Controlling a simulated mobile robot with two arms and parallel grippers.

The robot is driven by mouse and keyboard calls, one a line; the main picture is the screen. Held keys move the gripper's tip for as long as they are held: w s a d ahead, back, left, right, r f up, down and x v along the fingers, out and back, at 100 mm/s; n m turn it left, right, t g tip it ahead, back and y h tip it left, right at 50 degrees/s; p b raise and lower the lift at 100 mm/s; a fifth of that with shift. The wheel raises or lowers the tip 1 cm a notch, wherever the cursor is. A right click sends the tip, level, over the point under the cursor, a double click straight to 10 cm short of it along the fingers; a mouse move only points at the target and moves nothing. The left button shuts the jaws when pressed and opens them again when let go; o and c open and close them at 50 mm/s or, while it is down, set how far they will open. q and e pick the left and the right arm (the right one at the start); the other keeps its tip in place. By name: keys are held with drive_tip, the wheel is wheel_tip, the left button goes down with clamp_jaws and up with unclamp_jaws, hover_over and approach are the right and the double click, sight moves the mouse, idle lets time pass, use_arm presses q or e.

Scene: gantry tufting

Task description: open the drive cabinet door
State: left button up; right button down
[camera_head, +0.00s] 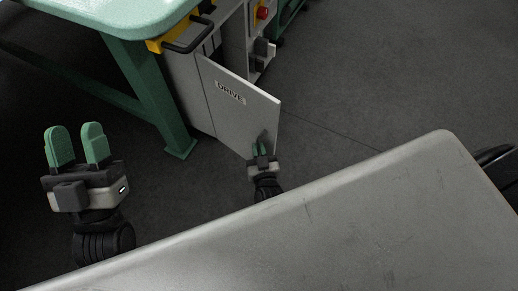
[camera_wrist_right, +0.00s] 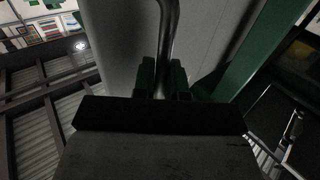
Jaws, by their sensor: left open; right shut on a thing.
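The drive cabinet door (camera_head: 232,105) is a light grey panel with a DRIVE label. It stands swung out at an angle from the grey cabinet (camera_head: 188,88), and part of the opening shows behind its top edge. My right gripper (camera_head: 260,149) is at the door's lower right part. In the right wrist view, its green fingers (camera_wrist_right: 162,78) are shut on a dark bar handle (camera_wrist_right: 168,35) in front of the pale panel (camera_wrist_right: 118,45). My left gripper (camera_head: 76,142) is open and empty, at the left, apart from the door.
A green table (camera_head: 125,15) with a green leg (camera_head: 155,105) stands left of the cabinet. A yellow part with a black handle (camera_head: 188,42) and a red knob (camera_head: 263,13) are above the door. The dark floor (camera_head: 400,75) to the right is clear.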

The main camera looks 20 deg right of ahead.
drive_tip(key=shift+w+a+r, duration=0.1)
drive_tip(key=shift+a, duration=0.05)
drive_tip(key=c, duration=1.2)
unclamp_jaws()
use_arm(q)
drive_tip(key=shift+a, duration=0.1)
use_arm(e)
drive_tip(key=shift+s, duration=0.25)
use_arm(q)
drive_tip(key=w+f+g+y+p, duration=0.2)
drive_tip(key=w+f+g, duration=0.1)
drive_tip(key=f+g, duration=0.3)
drive_tip(key=shift+w+a+f+g+p, duration=0.15)
drive_tip(key=shift+f+g+p, duration=0.15)
use_arm(e)
drive_tip(key=s+a, duration=0.2)
drive_tip(key=s, duration=0.8)
